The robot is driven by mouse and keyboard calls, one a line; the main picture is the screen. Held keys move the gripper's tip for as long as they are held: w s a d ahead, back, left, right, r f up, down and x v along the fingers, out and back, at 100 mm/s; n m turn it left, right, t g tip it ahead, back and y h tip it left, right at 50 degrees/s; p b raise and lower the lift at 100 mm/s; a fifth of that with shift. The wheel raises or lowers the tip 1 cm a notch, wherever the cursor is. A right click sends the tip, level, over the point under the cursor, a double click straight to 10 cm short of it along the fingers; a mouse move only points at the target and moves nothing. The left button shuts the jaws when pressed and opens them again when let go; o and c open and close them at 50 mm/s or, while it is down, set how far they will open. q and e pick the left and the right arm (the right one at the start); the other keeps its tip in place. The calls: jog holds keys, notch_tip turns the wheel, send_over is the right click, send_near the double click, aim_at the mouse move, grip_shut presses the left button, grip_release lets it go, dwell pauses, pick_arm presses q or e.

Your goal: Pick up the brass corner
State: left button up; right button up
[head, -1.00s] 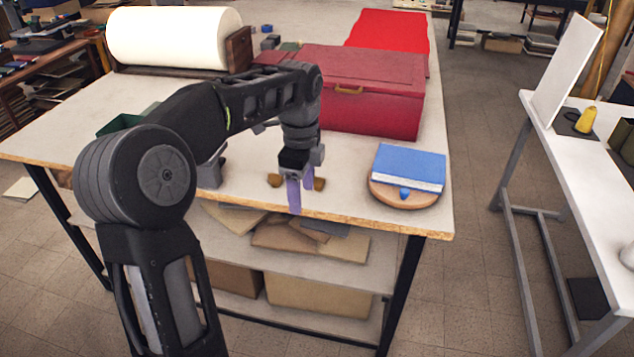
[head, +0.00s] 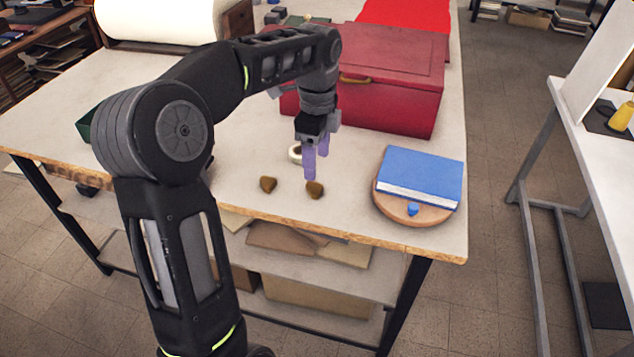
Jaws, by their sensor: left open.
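Two small brass-brown pieces lie on the workbench near its front edge: a left brass corner (head: 268,184) and a right brass corner (head: 315,190). My left gripper (head: 316,167) is open and empty, with its purple fingers pointing down. One fingertip shows just above the right piece in the picture. I cannot tell whether it touches it. The left piece is fully clear of the fingers. My right gripper is out of view.
The workbench (head: 235,200) carries a red box (head: 385,85) behind the gripper. To the right, a blue book (head: 421,175) lies on a round wooden board (head: 400,206) with a small blue item (head: 412,209). A white ring-like item (head: 295,153) sits behind the fingers.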

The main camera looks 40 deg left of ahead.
aim_at(317, 188)
pick_arm(q)
jog(key=shift+s, duration=0.1)
jog(key=shift+f, duration=1.3)
jog(key=shift+f, duration=0.1)
notch_tip(317, 188, down, 5)
jog(key=shift+d+f+p, duration=0.1)
jog(key=shift+p, duration=0.5)
jog(key=shift+c, duration=0.3)
grip_shut()
